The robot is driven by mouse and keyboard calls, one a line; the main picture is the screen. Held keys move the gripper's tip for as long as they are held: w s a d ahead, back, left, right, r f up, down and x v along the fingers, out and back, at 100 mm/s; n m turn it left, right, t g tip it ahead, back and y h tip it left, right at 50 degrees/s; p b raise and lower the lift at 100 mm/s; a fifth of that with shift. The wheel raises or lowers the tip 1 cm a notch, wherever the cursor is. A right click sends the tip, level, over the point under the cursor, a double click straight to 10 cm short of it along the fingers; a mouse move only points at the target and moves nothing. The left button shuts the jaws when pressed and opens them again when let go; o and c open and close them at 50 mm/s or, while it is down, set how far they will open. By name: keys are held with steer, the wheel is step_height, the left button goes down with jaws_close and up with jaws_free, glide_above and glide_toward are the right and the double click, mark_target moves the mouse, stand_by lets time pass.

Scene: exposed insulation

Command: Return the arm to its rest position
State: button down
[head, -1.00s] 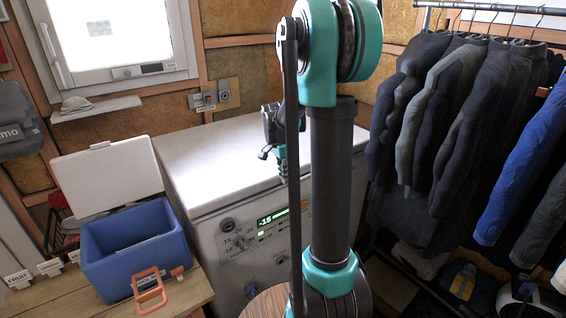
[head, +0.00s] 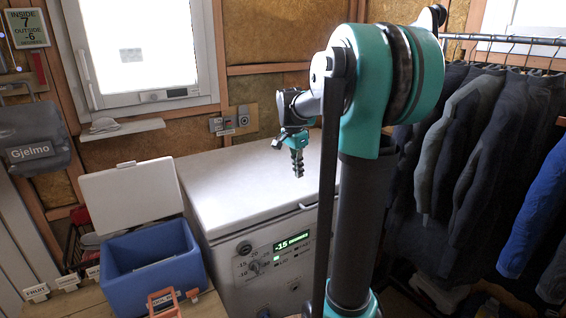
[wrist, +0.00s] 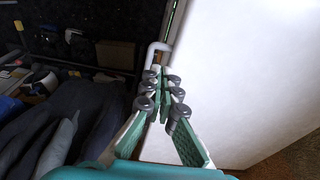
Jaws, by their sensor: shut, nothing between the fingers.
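My gripper (head: 297,162) hangs pointing down from my raised arm in the head view, in front of and above the white chest freezer (head: 235,178). It is shut and empty. In the wrist view my gripper's fingers (wrist: 160,78) meet at their tips, with nothing between them. The white freezer lid (wrist: 240,70) fills the right side of that view, below and beside the fingers. My arm's column hides part of the freezer's right side in the head view.
A blue cooler box (head: 153,268) with its white lid (head: 130,198) open stands on a wooden table (head: 205,306) at the left. Dark jackets (head: 475,140) hang on a rail at the right. A window (head: 140,45) and small shelf (head: 120,129) are behind. The freezer top is clear.

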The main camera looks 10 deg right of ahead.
steer(key=s+a+f+n+t, duration=0.1)
steer(key=s+a+f+n, duration=0.2)
steer(key=s+f+n, duration=0.4)
steer(key=s+a+f+n+t+y, duration=0.1)
steer(key=s+a+f+n+t, duration=0.1)
steer(key=s+f+n, duration=0.5)
steer(key=s+a+f, duration=0.1)
steer(key=s+f, duration=0.3)
steer(key=s, duration=0.5)
steer(key=shift+a+y, duration=0.15)
steer(key=shift+y, duration=0.15)
